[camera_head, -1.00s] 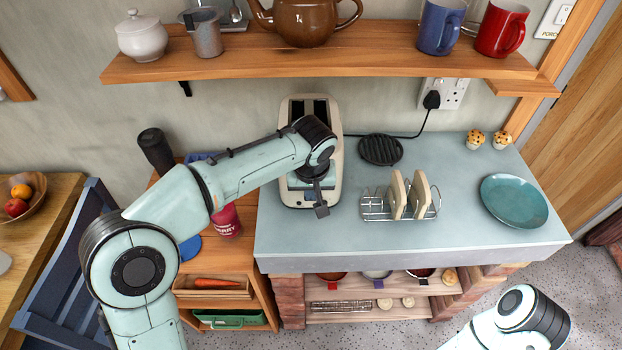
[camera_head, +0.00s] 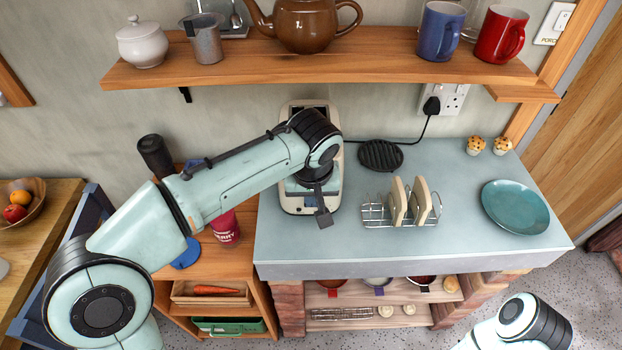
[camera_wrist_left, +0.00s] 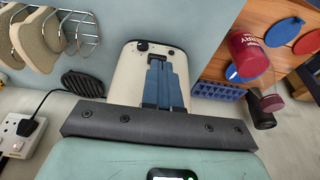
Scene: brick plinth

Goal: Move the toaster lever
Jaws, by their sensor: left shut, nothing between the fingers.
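The cream toaster (camera_head: 337,182) stands upright at the left end of the counter, with its slots towards the wall. My left arm crosses over it and hides much of it. My left gripper (camera_head: 310,201) is shut and empty over the toaster's front end. In the left wrist view its blue fingers (camera_wrist_left: 163,86) lie together in front of the cream toaster (camera_wrist_left: 125,78). A small dark knob (camera_wrist_left: 142,46) shows just beyond the fingertips. The lever cannot be made out, and whether the fingers touch the toaster cannot be told. My right gripper is out of view.
A toast rack (camera_head: 374,216) with two slices stands right of the toaster. A wooden shelf (camera_head: 230,68) hangs above.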

